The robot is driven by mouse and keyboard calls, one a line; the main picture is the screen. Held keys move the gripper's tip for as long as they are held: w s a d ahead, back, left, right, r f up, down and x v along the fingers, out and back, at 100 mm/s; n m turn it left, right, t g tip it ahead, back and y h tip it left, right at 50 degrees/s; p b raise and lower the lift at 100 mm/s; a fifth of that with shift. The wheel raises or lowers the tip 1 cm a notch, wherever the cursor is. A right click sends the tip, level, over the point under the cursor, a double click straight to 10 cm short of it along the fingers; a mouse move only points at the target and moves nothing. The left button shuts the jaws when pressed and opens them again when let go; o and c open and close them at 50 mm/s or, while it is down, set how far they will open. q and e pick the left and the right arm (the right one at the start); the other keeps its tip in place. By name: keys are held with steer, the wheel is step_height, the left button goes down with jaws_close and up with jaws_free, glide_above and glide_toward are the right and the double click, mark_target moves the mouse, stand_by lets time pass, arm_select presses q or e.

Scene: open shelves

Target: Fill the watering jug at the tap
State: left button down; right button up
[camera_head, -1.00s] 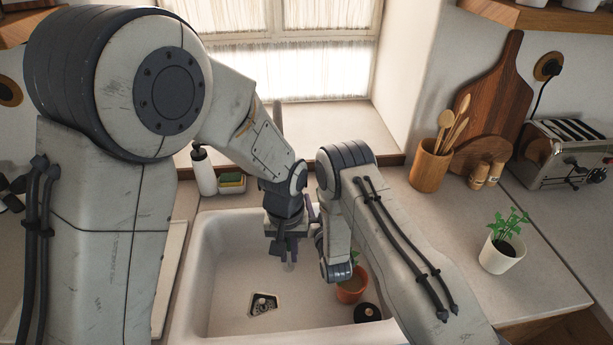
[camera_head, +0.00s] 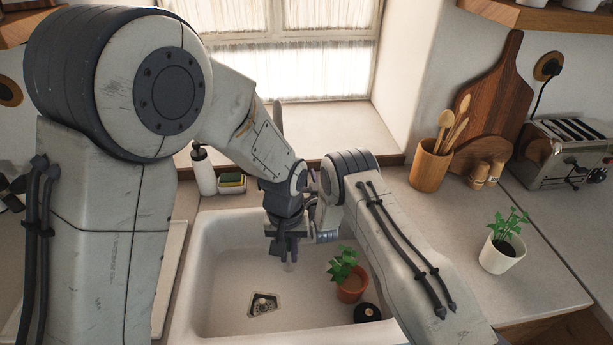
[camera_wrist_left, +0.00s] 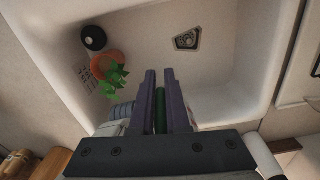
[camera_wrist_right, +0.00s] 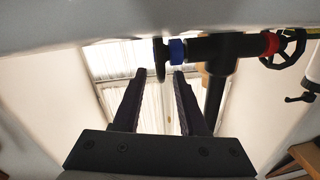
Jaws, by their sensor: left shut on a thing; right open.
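My left gripper (camera_head: 289,258) points down over the sink. In the left wrist view its fingers are shut on a narrow dark green thing (camera_wrist_left: 160,108), perhaps part of the watering jug. No whole jug shows. The tap (camera_wrist_right: 228,47) is dark, with a blue collar (camera_wrist_right: 177,50) beside a dark round knob (camera_wrist_right: 160,60) and a red collar (camera_wrist_right: 270,43) by a handwheel (camera_wrist_right: 287,48). My right gripper (camera_wrist_right: 160,73) is open, its fingertips close to the round knob and blue collar. I cannot tell if they touch. My arms hide it in the head view.
The white sink (camera_head: 228,310) has a drain (camera_head: 264,304). A potted plant (camera_head: 351,290) and a black round thing (camera_head: 367,313) are at its right side. A soap bottle (camera_head: 203,170) and sponge (camera_head: 231,183) stand behind. A white-potted plant (camera_head: 502,253) stands on the right counter.

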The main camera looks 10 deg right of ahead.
jaws_close()
steer(key=shift+f, duration=0.1)
steer(key=shift+s+f+t, duration=0.2)
steer(key=shift+f+t, duration=0.05)
steer(key=shift+t, duration=0.45)
steer(key=shift+s+t, duration=0.15)
steer(key=shift+t, duration=0.65)
jaws_free()
